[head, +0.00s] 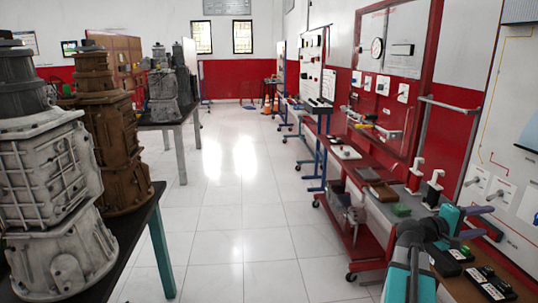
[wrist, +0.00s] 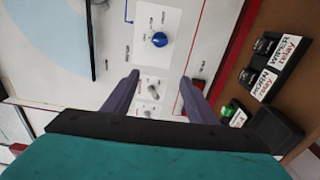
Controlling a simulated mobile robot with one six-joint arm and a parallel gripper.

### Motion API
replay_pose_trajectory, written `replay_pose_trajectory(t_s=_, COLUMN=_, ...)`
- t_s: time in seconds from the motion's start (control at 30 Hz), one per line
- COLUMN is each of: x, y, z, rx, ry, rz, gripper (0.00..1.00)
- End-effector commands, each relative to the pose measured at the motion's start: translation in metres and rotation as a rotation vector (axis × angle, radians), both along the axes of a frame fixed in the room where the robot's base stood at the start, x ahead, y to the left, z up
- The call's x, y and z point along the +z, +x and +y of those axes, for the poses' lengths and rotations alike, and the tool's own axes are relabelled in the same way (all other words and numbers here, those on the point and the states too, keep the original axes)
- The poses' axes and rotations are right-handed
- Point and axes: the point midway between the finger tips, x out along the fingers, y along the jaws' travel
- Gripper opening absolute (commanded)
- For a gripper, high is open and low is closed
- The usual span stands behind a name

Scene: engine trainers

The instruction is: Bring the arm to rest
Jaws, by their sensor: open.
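My gripper (head: 484,222) is at the lower right of the head view, at the end of my teal and grey arm. It points right, toward the white training board (head: 513,110). In the wrist view my gripper (wrist: 159,78) shows two dark purple fingers spread apart, with nothing held between them. Beyond the fingers is the board (wrist: 215,40) with a blue knob (wrist: 160,39) and a grey knob (wrist: 152,95). Whether the fingertips touch the board cannot be told.
Relay blocks (wrist: 262,78) labelled horn and wiper sit on a brown shelf beside the board. Engine units (head: 45,165) stand on dark tables at left. The white tiled aisle (head: 225,210) between is clear.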

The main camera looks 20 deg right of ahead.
Motion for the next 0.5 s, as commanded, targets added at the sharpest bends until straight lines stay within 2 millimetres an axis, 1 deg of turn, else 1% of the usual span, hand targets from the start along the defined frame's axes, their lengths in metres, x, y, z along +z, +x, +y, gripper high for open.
replay_pose_trajectory(t_s=0.03, x=-0.008, y=0.016, z=0.008, rx=0.025, ry=0.012, rz=0.011, gripper=0.52)
replay_pose_trajectory(t_s=0.17, x=-0.039, y=0.058, z=0.031, rx=0.088, ry=0.047, rz=0.048, gripper=0.52)
replay_pose_trajectory(t_s=0.2, x=-0.05, y=0.07, z=0.04, rx=0.109, ry=0.059, rz=0.06, gripper=0.52)
replay_pose_trajectory(t_s=0.27, x=-0.067, y=0.088, z=0.053, rx=0.139, ry=0.079, rz=0.079, gripper=0.52)
replay_pose_trajectory(t_s=0.3, x=-0.08, y=0.099, z=0.062, rx=0.16, ry=0.095, rz=0.088, gripper=0.52)
replay_pose_trajectory(t_s=0.47, x=-0.131, y=0.136, z=0.101, rx=0.232, ry=0.167, rz=0.119, gripper=0.52)
replay_pose_trajectory(t_s=0.5, x=-0.146, y=0.143, z=0.112, rx=0.249, ry=0.189, rz=0.124, gripper=0.52)
